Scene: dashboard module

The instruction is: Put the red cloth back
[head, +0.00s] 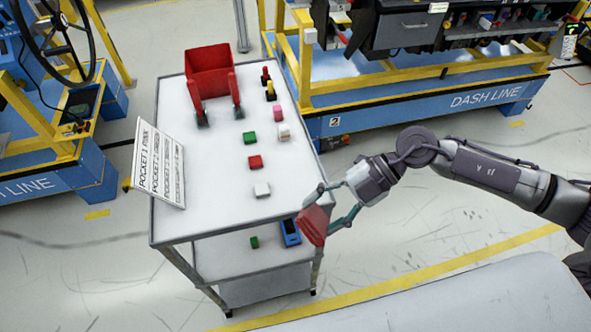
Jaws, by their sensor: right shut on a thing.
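The red cloth (313,226) hangs as a flat red piece in the jaws of my right gripper (326,212). The gripper is shut on it, with a finger on either side. It is just off the near right corner of the white cart (215,215), and I cannot tell its exact height against the cart top. My left gripper is not in view.
On the cart stand a red bin (209,70), a printed pocket sign (158,165) and several small blocks, including a red block (255,162). A lower shelf (225,262) holds a blue item (290,232). Dash line stands (430,98) are behind.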

